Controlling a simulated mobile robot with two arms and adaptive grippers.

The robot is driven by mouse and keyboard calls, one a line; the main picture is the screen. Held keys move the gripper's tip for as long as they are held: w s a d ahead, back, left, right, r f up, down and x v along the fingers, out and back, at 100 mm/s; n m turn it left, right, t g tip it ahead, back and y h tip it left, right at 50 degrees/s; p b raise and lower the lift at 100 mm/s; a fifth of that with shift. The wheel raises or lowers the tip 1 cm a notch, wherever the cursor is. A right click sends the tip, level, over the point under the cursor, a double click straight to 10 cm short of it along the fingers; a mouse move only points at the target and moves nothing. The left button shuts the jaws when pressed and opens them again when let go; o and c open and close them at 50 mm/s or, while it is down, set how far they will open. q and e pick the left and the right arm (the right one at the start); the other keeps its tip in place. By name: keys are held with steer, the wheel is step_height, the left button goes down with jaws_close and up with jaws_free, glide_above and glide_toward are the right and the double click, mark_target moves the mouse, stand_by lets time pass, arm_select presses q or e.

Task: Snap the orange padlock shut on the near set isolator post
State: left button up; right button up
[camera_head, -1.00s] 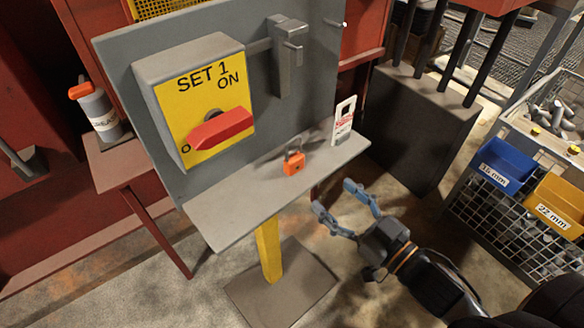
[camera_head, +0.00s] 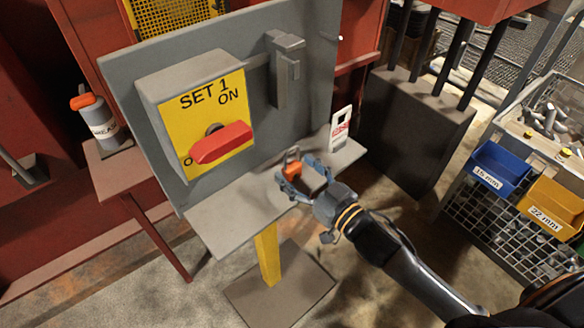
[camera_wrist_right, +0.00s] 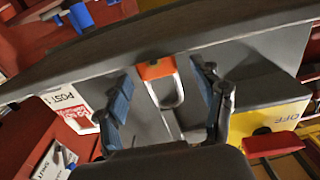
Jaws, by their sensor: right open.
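The orange padlock (camera_head: 292,169) stands on the grey shelf (camera_head: 225,222) below the SET 1 isolator box (camera_head: 197,118), its metal shackle pointing up. My right gripper (camera_head: 298,180) is open, its blue fingertips on either side of the padlock. In the right wrist view the padlock (camera_wrist_right: 157,70) lies between the two open fingers (camera_wrist_right: 165,100), with a visible gap on each side. The grey isolator post (camera_head: 287,72) is fixed on the panel to the right of the box. The red handle (camera_head: 222,143) lies roughly across the yellow face. My left gripper is not in view.
A white and red tag (camera_head: 340,128) stands at the shelf's right end. A grey bottle with an orange top (camera_head: 98,118) stands on a side table at left. Blue (camera_head: 500,168) and yellow (camera_head: 555,205) bins hang at right. The shelf's left part is clear.

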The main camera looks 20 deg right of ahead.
steer(key=x, duration=0.2)
steer(key=shift+w, duration=0.3)
jaws_close()
steer(key=shift+r, duration=0.1)
